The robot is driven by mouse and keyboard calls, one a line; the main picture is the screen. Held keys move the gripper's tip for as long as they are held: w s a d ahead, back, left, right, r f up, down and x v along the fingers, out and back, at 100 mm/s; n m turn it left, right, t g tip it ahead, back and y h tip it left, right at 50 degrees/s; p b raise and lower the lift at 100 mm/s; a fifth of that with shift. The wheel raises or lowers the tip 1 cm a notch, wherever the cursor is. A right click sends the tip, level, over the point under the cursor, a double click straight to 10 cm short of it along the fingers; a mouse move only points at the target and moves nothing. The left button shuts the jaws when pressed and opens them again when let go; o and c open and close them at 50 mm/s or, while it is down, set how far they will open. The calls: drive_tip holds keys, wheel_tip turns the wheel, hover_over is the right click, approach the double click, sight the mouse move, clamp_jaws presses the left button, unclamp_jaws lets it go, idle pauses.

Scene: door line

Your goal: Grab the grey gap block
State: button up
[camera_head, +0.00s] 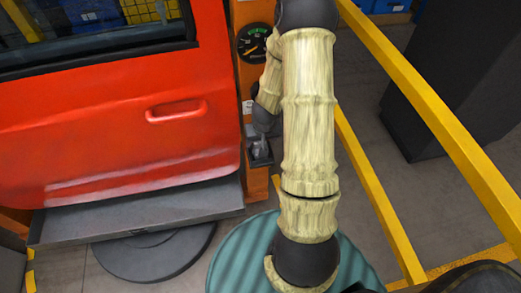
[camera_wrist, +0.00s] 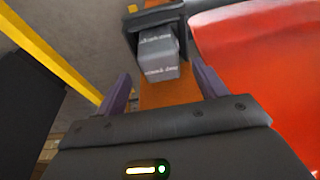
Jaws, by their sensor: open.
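The grey gap block (camera_wrist: 158,58) has faint lettering on its faces and sits in a dark holder (camera_wrist: 133,30) on an orange post. In the wrist view it lies ahead of my gripper (camera_wrist: 161,72), between the lines of the two purple fingers. The fingers are spread, with space between each finger and the block; I see no contact. In the head view the block (camera_head: 259,146) shows small in the holder, low on the orange post. My gripper is close above it there, partly hidden by my arm.
A red door (camera_head: 90,120) with a handle stands left of the post, above a grey ledge (camera_head: 140,212). A round gauge (camera_head: 254,42) is higher on the post. Yellow rails (camera_head: 440,120) and a dark cabinet (camera_head: 455,85) stand to the right.

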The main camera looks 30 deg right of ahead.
drive_tip(key=shift+x, duration=0.9)
drive_tip(key=c, duration=1.3)
drive_tip(key=shift+r, duration=0.1)
